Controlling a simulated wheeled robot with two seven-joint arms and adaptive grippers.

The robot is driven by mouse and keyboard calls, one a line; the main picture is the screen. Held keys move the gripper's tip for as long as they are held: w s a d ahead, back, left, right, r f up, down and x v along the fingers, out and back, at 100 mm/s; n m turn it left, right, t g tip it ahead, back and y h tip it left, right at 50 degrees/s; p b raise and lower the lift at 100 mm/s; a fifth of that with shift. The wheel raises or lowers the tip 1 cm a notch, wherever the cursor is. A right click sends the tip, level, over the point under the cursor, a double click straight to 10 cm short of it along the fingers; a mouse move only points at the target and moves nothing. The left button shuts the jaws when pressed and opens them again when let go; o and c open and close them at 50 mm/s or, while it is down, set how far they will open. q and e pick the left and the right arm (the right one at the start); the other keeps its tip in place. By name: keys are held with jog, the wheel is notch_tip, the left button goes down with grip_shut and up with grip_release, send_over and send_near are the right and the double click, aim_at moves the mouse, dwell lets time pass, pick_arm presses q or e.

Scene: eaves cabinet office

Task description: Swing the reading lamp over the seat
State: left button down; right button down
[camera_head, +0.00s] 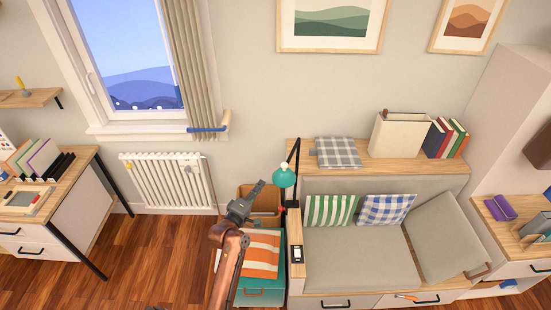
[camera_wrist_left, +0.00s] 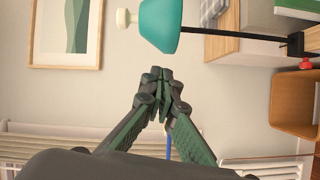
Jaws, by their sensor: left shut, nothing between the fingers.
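The reading lamp has a teal shade (camera_head: 284,176) on a black arm and post at the seat's left end. The shade hangs near the seat's left armrest, left of the seat cushion (camera_head: 360,257). In the left wrist view the teal shade (camera_wrist_left: 161,24) has a cream knob (camera_wrist_left: 123,18) at its end. My left gripper (camera_head: 261,185) is shut and empty, just left of the shade in the head view. In the left wrist view its fingertips (camera_wrist_left: 160,74) meet below the shade in the picture, with a visible gap. My right gripper is in neither view.
Striped and checked pillows (camera_head: 386,209) lie on the seat. A wooden ledge (camera_head: 350,172) behind it holds a folded grey cloth, a box and books. A teal chest (camera_head: 262,293) with an orange striped cloth stands left of the seat. A radiator (camera_head: 166,181) is on the wall.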

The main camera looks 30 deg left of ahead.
aim_at(277, 172)
pick_arm(q)
notch_tip(277, 172, up, 6)
jog(key=t, duration=0.1)
jog(key=shift+n, duration=0.4)
jog(key=w+p, duration=0.1)
jog(key=w, duration=0.1)
jog(key=w+d+p, duration=0.1)
jog(key=w, duration=0.2)
jog(key=w+p, duration=0.1)
jog(key=w, duration=0.2)
jog(key=shift+w+d+r+p, duration=0.1)
jog(key=shift+w+d+p, duration=0.2)
jog(key=shift+d, duration=0.1)
jog(key=shift+s+d, duration=0.15)
jog(key=shift+d, duration=0.3)
jog(key=shift+f, duration=0.2)
